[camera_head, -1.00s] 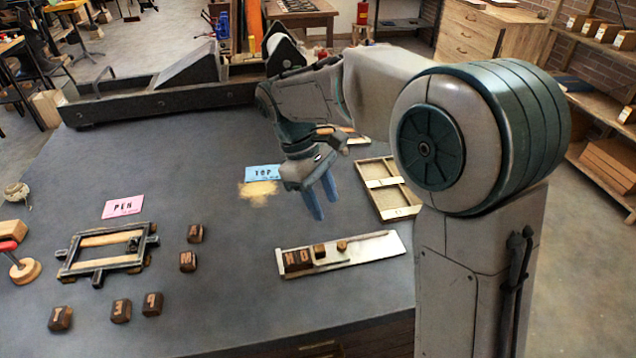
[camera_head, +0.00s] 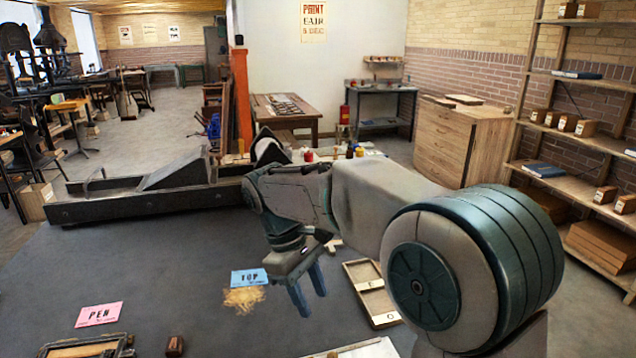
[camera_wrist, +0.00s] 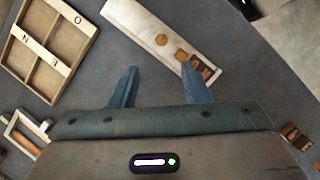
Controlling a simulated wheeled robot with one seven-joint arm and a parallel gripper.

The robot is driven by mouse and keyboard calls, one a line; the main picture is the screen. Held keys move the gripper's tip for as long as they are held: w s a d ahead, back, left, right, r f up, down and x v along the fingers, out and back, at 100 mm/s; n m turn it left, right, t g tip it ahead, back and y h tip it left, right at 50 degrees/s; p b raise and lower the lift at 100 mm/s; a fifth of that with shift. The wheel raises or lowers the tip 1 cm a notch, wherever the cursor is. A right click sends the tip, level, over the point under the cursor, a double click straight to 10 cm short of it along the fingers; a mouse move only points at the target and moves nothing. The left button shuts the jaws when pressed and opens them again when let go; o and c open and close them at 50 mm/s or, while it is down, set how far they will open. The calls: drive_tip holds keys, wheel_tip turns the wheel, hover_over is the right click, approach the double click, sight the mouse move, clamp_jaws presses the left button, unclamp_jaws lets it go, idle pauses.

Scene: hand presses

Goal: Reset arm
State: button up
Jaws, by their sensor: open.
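My gripper (camera_head: 309,290) is above the grey table (camera_head: 190,262), right of the blue TOP card (camera_head: 249,277) and left of the wooden tray (camera_head: 371,292). Its blue fingers point down, apart, with nothing between them. In the wrist view the gripper (camera_wrist: 158,85) is also open and empty. A pale composing stick (camera_wrist: 150,28) lies ahead of the fingers, with dark letter blocks (camera_wrist: 203,68) and small brown pieces (camera_wrist: 170,46) on it. The wooden tray with letters also shows in the wrist view (camera_wrist: 27,66).
A pink PEN card (camera_head: 98,314), a wooden frame (camera_head: 90,347) and a dark block (camera_head: 175,345) are at the front left. A dark metal press bed (camera_head: 130,206) runs along the table's back. Shelves (camera_head: 575,130) stand at right.

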drive_tip(key=s+d+f+m+t+y, duration=0.2)
drive_tip(key=s+d+m, duration=0.4)
drive_tip(key=s+d, duration=0.1)
drive_tip(key=s+d+f+m+t+y, duration=0.1)
drive_tip(key=s+d+f+m+t, duration=0.1)
drive_tip(key=s+d+m, duration=0.4)
drive_tip(key=s+d+t, duration=0.1)
drive_tip(key=d, duration=0.3)
drive_tip(key=shift+s+y, duration=0.4)
